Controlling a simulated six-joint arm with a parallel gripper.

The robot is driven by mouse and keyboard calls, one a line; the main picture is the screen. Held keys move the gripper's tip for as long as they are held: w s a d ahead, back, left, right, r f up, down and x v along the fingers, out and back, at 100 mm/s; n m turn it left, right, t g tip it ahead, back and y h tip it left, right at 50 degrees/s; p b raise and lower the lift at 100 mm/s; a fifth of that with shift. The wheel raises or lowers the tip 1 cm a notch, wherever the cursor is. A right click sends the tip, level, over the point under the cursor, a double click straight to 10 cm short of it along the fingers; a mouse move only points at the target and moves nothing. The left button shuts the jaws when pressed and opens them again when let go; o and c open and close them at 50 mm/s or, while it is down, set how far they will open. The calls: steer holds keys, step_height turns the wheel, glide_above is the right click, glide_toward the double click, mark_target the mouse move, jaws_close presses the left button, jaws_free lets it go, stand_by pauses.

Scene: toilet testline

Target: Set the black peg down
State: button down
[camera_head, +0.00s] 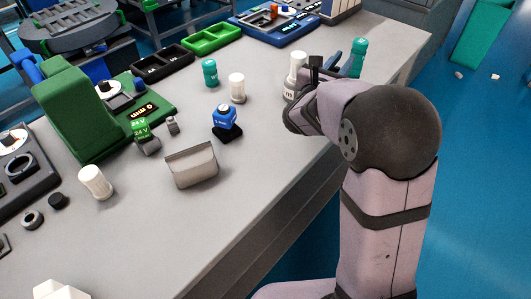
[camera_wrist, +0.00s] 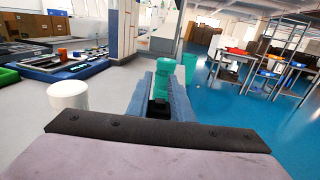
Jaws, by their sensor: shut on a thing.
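My gripper (camera_wrist: 162,97) points away from the wrist camera, its two blue fingers close together. A small dark piece (camera_wrist: 159,107) sits between them; it looks like the black peg, mostly hidden by the fingers. In the head view my gripper (camera_head: 326,72) is at the right edge of the grey bench (camera_head: 255,205), largely covered by my wrist. A teal bottle (camera_head: 356,62) stands just beyond the fingers. A teal shape (camera_wrist: 189,66) also shows past the fingertips in the wrist view. I cannot tell whether the peg touches the bench.
A white bottle (camera_head: 292,88) stands close left of my gripper, also in the wrist view (camera_wrist: 68,96). Another white bottle (camera_head: 237,90), a teal bottle (camera_head: 210,75), a blue-topped item (camera_head: 226,120) and a grey bin (camera_head: 191,167) stand further left. The bench's front right is clear.

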steer(key=s+a+p, duration=0.2)
steer(key=s+a, duration=0.2)
steer(key=a, duration=0.3)
steer(key=s+a+p, duration=0.2)
steer(key=s+a, duration=0.2)
steer(key=a, duration=0.4)
steer(key=s+a+m+g+h+p, duration=0.2)
steer(key=s+a+p, duration=0.35)
steer(key=s, duration=1.05)
steer(key=shift+s+a+f+b, duration=0.1)
steer(key=shift+a+f+b, duration=0.3)
steer(key=shift+f, duration=1.2)
steer(key=shift+w+a+f+b, duration=0.15)
steer(key=shift+f+b, duration=0.5)
steer(key=shift+f, duration=1)
steer(key=shift+s+a+f+b, duration=0.15)
steer(key=shift+a+f+b, duration=0.25)
steer(key=shift+f, duration=1.2)
steer(key=shift+d+f, duration=0.1)
steer(key=c, duration=1.6)
jaws_free()
steer(key=shift+o, duration=0.2)
steer(key=b+v, duration=0.1)
steer(key=v, duration=1.1)
